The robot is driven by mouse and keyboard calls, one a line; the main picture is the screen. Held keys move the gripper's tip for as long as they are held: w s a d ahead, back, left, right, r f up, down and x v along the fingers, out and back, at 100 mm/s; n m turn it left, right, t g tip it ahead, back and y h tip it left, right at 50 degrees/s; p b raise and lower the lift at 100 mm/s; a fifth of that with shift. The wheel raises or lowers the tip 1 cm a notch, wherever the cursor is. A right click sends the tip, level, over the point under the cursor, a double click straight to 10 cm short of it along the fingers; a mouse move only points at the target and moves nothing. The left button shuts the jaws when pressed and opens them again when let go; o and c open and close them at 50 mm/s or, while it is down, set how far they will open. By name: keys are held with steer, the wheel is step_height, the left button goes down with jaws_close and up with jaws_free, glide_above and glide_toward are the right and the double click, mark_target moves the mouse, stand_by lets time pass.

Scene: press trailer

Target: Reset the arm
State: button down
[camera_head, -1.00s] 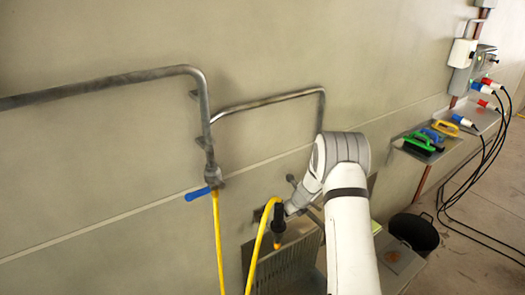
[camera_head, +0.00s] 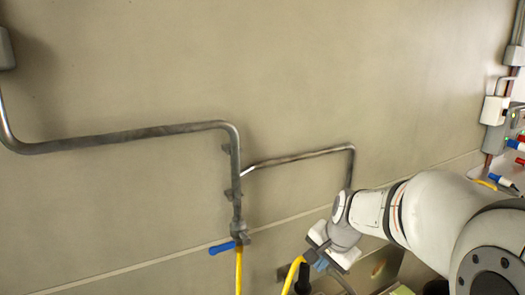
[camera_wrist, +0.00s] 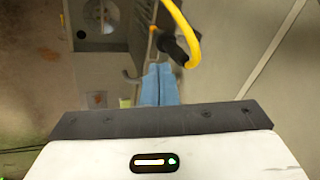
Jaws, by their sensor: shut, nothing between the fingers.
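My gripper (camera_wrist: 158,80) is in the wrist view with its two light blue fingers side by side, shut and empty. In the head view my gripper (camera_head: 320,264) is small, low and right of centre, partly hidden by my own wrist. A yellow hose (camera_wrist: 189,32) with a black end piece (camera_wrist: 172,46) hangs just beyond and to the right of the fingers in the wrist view. They look apart, but the depth between them is hard to tell. In the head view the black end piece (camera_head: 303,280) is next to my gripper, at the bottom edge.
Grey pipes (camera_head: 130,135) run along the beige wall. A blue valve handle (camera_head: 222,248) sits above another yellow hose (camera_head: 239,272). A white socket box (camera_head: 494,110) with red and blue plugs is at the far right. The upper wall is bare.

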steer(key=s+d+r+n+h, duration=0.1)
steer(key=s+n, duration=0.8)
steer(key=s, duration=0.9)
steer(key=shift+s+r+g+h+p, duration=0.2)
steer(key=shift+r+g+h+p, duration=0.25)
steer(key=shift+r, duration=0.45)
